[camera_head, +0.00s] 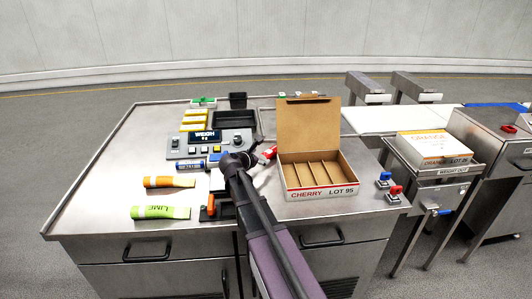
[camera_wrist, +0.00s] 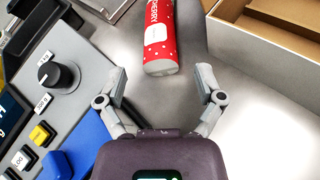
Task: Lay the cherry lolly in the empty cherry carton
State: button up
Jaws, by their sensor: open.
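The cherry lolly (camera_head: 270,152) is a red packet with white lettering, lying on the steel bench just left of the carton. In the wrist view the lolly (camera_wrist: 159,38) lies ahead of my gripper (camera_wrist: 161,80), its near end roughly between the fingertips. My gripper (camera_head: 252,156) is open and holds nothing; the arm partly hides it in the head view. The cherry carton (camera_head: 322,193) stands with its lid up and its front marked CHERRY LOT 95. Its several compartments look empty. Its edge also shows in the wrist view (camera_wrist: 262,42), at the top right.
A console (camera_head: 203,148) with a WEIGH display stands left of my gripper. A blue packet (camera_head: 190,166), an orange lolly (camera_head: 168,181) and a lime lolly (camera_head: 160,212) lie at the left. A closed orange carton (camera_head: 437,145) sits on a stand at right.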

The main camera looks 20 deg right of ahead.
jog(key=shift+p+v, duration=0.8)
jog(key=shift+v, duration=2.1)
jog(key=shift+r, duration=0.15)
